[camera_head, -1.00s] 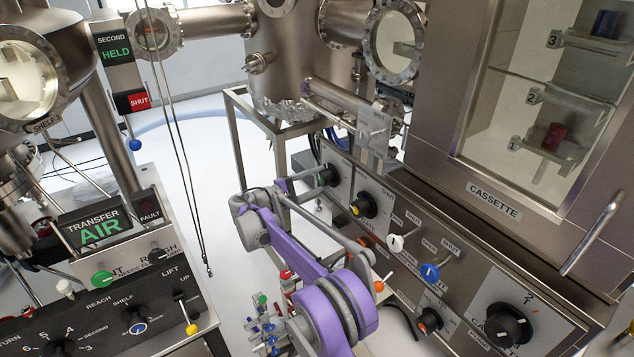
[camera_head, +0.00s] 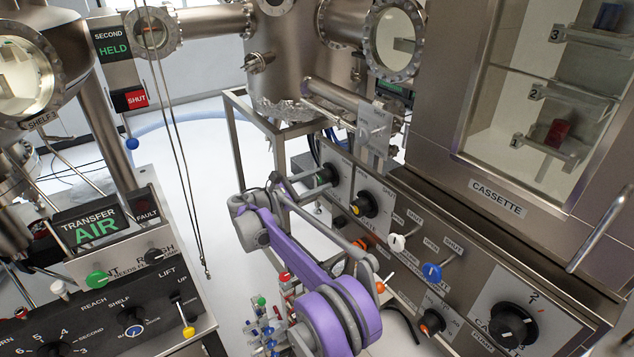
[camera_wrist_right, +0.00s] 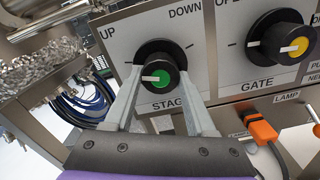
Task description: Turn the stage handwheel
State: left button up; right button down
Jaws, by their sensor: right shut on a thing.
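The stage handwheel is a black knob with a green centre (camera_wrist_right: 161,77) on a light plate marked UP, DOWN and STAGE. In the wrist view its white pointer mark lies roughly level, towards the left. It also shows small in the head view (camera_head: 327,175). My right gripper (camera_wrist_right: 158,88) has one grey finger on each side of the knob and is shut on it. In the head view my purple right arm reaches up from the bottom to this right gripper (camera_head: 307,184), at the panel's far end. My left gripper is not in view.
The yellow-centred GATE knob (camera_wrist_right: 283,44) sits just right of the handwheel. An orange plug (camera_wrist_right: 262,131) with a cable is below it. A metal frame (camera_head: 240,130) stands left of the panel. Crinkled foil (camera_wrist_right: 40,62) and blue hoses (camera_wrist_right: 85,106) lie left of the handwheel.

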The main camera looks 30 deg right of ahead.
jog(key=c, duration=1.6)
grip_release()
jog(key=shift+n, duration=0.4)
jog(key=shift+c, duration=1.1)
grip_release()
jog(key=a, duration=1.1)
jog(key=shift+s, duration=0.45)
jog(key=shift+d, duration=0.1)
